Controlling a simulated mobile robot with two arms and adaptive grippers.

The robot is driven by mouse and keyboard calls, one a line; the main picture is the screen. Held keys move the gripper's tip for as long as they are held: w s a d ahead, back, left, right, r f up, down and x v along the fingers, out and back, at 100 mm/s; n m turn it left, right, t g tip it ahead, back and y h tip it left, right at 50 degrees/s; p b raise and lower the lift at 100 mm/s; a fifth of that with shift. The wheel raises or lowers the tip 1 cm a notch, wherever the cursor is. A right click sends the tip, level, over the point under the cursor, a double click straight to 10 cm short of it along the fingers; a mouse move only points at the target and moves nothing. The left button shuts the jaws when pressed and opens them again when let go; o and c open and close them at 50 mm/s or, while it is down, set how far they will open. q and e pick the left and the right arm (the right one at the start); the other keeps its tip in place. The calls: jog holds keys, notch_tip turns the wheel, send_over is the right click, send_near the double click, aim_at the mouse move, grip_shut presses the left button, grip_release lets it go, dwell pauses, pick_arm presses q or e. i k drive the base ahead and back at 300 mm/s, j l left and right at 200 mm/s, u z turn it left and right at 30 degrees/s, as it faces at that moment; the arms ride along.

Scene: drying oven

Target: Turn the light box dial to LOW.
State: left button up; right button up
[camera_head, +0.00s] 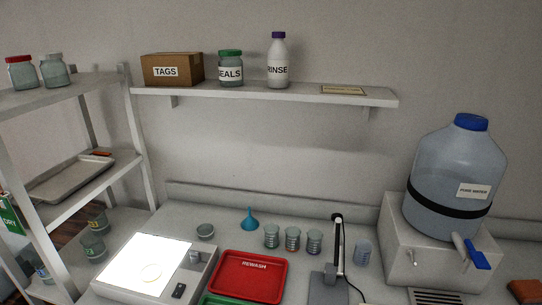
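The light box (206,276) stands on the counter at the lower left, with its top panel (150,258) glowing bright white. A faint round outline shows on the lit panel. On the box's right-hand strip are a small pale piece (195,257) and a small dark piece (179,291). I cannot tell which of them is the dial, and no setting can be read. Neither of my grippers is in view.
A red REWASH tray (249,277) lies right of the light box, with a green tray edge (220,300) below it. Behind are a small dish (205,231), a blue funnel (250,220) and several jars (292,238). A dark stand (328,284) and a water jug (450,175) are farther right.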

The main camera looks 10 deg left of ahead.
aim_at(195, 256)
jog(key=u, duration=1.25)
